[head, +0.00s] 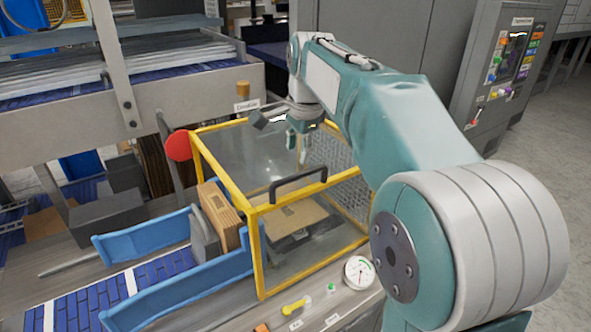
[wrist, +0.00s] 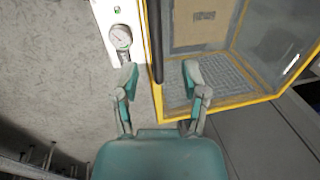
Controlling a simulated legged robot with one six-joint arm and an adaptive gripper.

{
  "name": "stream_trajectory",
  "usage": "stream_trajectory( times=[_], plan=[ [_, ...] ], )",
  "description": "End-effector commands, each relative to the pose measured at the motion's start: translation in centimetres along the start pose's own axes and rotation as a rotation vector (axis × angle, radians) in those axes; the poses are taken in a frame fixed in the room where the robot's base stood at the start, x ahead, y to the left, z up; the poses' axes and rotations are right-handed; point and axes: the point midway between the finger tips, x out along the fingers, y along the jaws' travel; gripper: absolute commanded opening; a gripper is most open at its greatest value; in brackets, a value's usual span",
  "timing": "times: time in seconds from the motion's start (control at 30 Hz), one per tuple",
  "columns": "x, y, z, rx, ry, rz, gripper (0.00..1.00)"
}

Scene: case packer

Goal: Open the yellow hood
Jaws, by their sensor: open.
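The hood (head: 258,243) is a clear box with a yellow frame, and it looks closed. Its black handle (head: 299,184) sits along the top front edge. My gripper (head: 297,152) is open and points down above the hood, appearing beyond the handle in the head view. In the wrist view, the fingertips of my gripper (wrist: 159,75) are spread apart. A dark bar that looks like the handle (wrist: 155,40) lines up with the gap between them. I cannot tell how far the tips are from the handle.
A flat brown carton (head: 290,217) lies under the hood. A round gauge (head: 359,272) and a yellow lever (head: 296,306) sit in front of it. A red disc (head: 178,146) stands at its left, near blue guide rails (head: 150,238). A grey control cabinet (head: 490,85) stands behind right.

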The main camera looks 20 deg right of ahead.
Motion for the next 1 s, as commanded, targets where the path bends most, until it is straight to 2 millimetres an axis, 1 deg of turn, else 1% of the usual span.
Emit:
stream_trajectory(
  times=[0.03, 0.2, 0.33, 0.5, 0.7, 0.73, 0.77, 0.8, 0.83, 0.87, 1.0],
  plan=[
    [1.1, 0.1, -0.2, 0.003, -0.002, 0.003, 0.57],
    [4.0, 0.3, -0.6, 0.003, -0.004, 0.001, 0.57],
    [5.6, 0.1, -0.2, 0.002, -0.001, 0.002, 0.57],
    [6.4, 0.0, 0.0, 0.001, 0.002, -0.001, 0.57],
    [6.5, 0.1, -0.1, 0.001, 0.001, -0.001, 0.57],
    [6.5, 0.1, -0.1, 0.001, 0.001, -0.001, 0.52],
    [6.4, 0.1, -0.2, 0.001, 0.001, -0.001, 0.39],
    [6.4, 0.1, -0.2, 0.002, 0.000, -0.001, 0.21],
    [6.4, 0.1, -0.3, 0.002, -0.001, -0.002, 0.08],
    [6.4, 0.1, -0.3, 0.002, -0.001, -0.002, 0.00],
    [6.4, 0.1, -0.4, 0.002, 0.001, -0.003, 0.00]
  ],
)
